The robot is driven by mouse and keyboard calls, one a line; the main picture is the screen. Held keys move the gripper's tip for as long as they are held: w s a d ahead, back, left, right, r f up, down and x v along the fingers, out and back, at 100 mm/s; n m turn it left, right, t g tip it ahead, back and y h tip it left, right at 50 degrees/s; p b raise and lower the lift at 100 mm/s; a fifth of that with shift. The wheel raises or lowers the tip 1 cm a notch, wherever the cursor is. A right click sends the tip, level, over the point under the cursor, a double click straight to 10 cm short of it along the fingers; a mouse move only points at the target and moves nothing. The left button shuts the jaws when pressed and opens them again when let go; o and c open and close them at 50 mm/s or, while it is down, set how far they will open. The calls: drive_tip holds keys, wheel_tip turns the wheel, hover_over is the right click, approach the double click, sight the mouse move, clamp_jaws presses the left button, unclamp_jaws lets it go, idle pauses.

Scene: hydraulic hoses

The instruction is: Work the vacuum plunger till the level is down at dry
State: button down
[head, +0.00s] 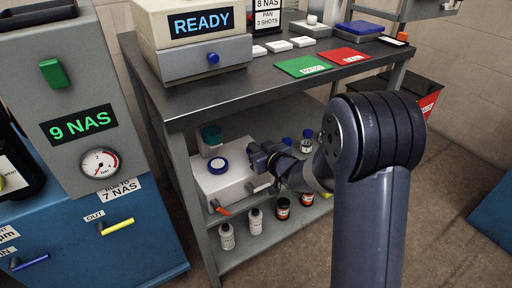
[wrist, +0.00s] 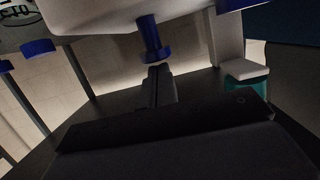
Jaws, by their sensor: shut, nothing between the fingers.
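My gripper (head: 258,165) is low over the lower shelf, beside a pale unit (head: 232,188) with a blue ring on top. In the wrist view, my gripper (wrist: 158,72) is shut and empty. Its tips are close to a blue knob on a short blue stem (wrist: 150,38), which sticks out of a pale body (wrist: 105,14). This knob looks like the plunger. Whether the tips touch it I cannot tell. A teal cap (wrist: 245,86) shows at the right of the wrist view. I cannot make out a level or a dry mark in either view.
Small bottles (head: 256,220) and amber jars (head: 283,208) stand along the shelf's front. The dark bench top (head: 262,85) lies above, with a READY instrument (head: 200,30) and green (head: 302,67) and red (head: 343,56) mats. A blue unit (head: 100,255) stands at left.

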wheel_tip(320, 180, down, 4)
drive_tip(key=b, duration=0.3)
drive_tip(key=shift+r, duration=0.15)
